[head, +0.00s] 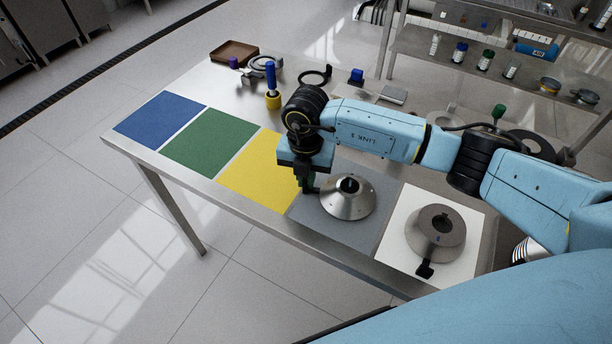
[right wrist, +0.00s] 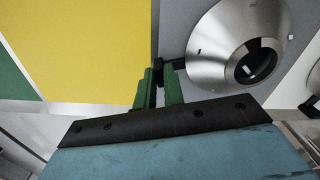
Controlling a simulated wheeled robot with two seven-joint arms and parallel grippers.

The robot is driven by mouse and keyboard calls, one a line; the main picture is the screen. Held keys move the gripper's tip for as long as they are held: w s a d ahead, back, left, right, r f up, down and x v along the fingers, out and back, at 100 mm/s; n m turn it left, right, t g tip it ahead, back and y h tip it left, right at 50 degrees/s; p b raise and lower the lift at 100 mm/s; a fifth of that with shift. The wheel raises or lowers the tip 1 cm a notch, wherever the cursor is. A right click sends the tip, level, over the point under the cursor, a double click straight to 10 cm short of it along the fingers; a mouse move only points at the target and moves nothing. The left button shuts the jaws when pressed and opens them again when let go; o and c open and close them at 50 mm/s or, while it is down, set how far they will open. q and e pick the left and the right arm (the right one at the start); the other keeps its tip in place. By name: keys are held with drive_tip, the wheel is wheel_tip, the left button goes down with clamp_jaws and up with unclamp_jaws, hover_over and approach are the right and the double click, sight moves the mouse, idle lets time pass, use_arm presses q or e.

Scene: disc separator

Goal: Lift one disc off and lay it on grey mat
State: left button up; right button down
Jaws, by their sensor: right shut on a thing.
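A shiny silver conical disc (head: 345,205) with a dark central hole is at the grey mat (head: 378,183); it also shows in the right wrist view (right wrist: 215,62). It looks level and on the mat, though a small gap under it cannot be ruled out. My right gripper (head: 308,187) is at the disc's left edge, its green fingers (right wrist: 162,88) shut on the disc's small black tab (right wrist: 168,66). A darker grey conical disc or stack (head: 425,235) with a black tab (head: 425,269) sits on the white mat (head: 400,248) to the right. My left gripper is out of view.
Yellow (head: 255,175), green (head: 210,140) and blue (head: 160,118) mats lie to the left. A brown tray (head: 234,52), a blue-and-yellow tool (head: 272,85) and a black ring (head: 315,76) are at the back. Shelves (head: 480,60) stand behind the table.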

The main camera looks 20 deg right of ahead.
drive_tip(key=shift+f, duration=0.15)
drive_tip(key=c, duration=1.4)
unclamp_jaws()
wheel_tip(320, 180, up, 14)
drive_tip(key=shift+f, duration=0.25)
drive_tip(key=shift+s, duration=0.1)
